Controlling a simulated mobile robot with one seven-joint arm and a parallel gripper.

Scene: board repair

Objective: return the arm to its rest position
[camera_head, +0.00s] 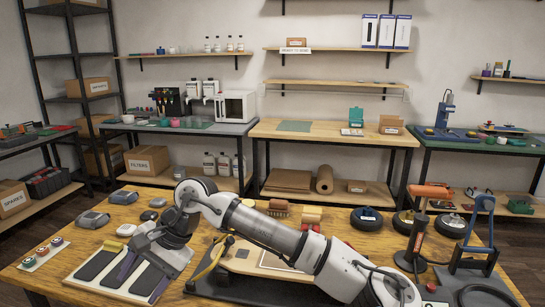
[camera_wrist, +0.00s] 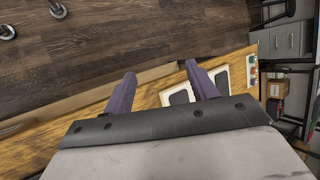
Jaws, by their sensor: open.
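My arm (camera_head: 265,229) stretches from the lower right across the wooden workbench (camera_head: 215,212), bends at an elbow and points down at the left. My gripper (camera_head: 141,282) has two purple fingers and hangs over the white panel (camera_head: 70,282) with dark rectangular pads. How high it is above the panel I cannot tell. In the wrist view my gripper (camera_wrist: 161,72) is open, its fingers apart with nothing between them. Beyond the fingertips lie the bench edge and the floor.
Small grey devices (camera_head: 93,219) and a labelled strip with round pots (camera_head: 43,254) lie at the bench's left. An orange-handled tool on a stand (camera_head: 421,222) and a blue-framed stand (camera_head: 479,237) rise at the right. Round dark pucks (camera_head: 366,218) and a brush (camera_head: 278,206) lie behind my arm.

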